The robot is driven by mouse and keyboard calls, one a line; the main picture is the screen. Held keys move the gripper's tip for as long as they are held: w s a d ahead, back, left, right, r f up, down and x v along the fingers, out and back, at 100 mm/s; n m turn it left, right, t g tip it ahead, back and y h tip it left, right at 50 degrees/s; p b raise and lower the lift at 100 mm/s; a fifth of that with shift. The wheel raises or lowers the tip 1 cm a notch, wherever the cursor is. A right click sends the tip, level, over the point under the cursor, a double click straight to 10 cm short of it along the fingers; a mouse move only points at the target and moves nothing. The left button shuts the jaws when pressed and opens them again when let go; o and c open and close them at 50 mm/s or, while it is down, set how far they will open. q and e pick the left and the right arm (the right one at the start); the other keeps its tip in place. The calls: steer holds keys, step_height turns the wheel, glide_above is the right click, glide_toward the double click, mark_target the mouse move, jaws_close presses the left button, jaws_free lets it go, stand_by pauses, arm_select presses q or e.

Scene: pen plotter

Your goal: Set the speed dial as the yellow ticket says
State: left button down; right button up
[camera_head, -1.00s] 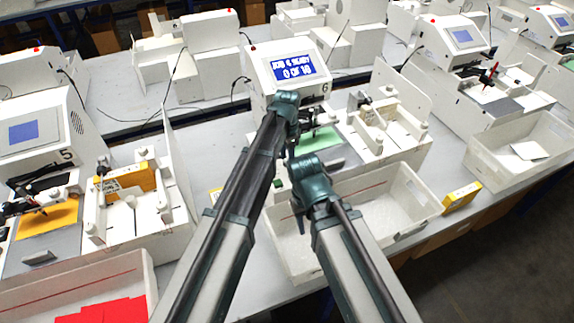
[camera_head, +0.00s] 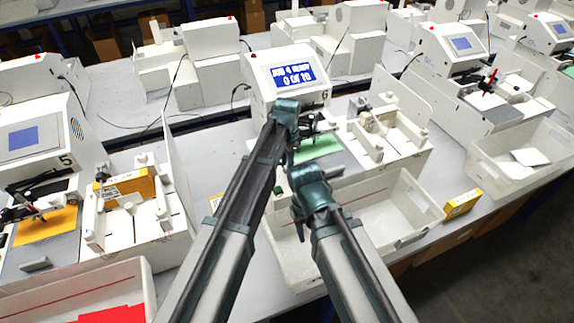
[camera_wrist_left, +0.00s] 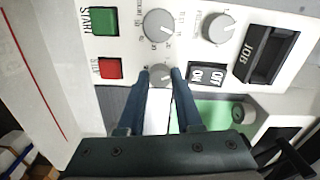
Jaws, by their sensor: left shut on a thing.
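My left gripper (camera_wrist_left: 160,74) is shut on a small grey dial (camera_wrist_left: 160,70) of the plotter's control panel, one finger on each side. Two larger grey dials, one on the left (camera_wrist_left: 158,24) and one on the right (camera_wrist_left: 217,27), are untouched. The dial markings are too small to read. In the head view the plotter with number 6 (camera_head: 258,82) has a lit blue screen (camera_head: 292,76) reading 0 of 10. A small yellow piece (camera_head: 215,203), perhaps the ticket, is partly behind my left arm; its writing is unreadable. My right gripper (camera_head: 298,215) points down; its fingertips are unclear.
The panel has a green START button (camera_wrist_left: 103,20), a red STOP button (camera_wrist_left: 108,68), an ON/OFF switch (camera_wrist_left: 206,75) and a black JOB part (camera_wrist_left: 265,54). A white bin (camera_head: 400,235) stands before the plotter, with a yellow box (camera_head: 462,203) beside it. Plotter 5 (camera_head: 35,135) is left.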

arm_select(q)
steer(key=n, duration=0.4)
steer(key=shift+n, duration=2.2)
steer(key=c, duration=0.8)
jaws_free()
steer(key=shift+c, duration=0.2)
steer(key=shift+r, duration=0.1)
step_height(320, 180, up, 14)
steer(key=p, duration=1.4)
steer(key=shift+f, duration=0.25)
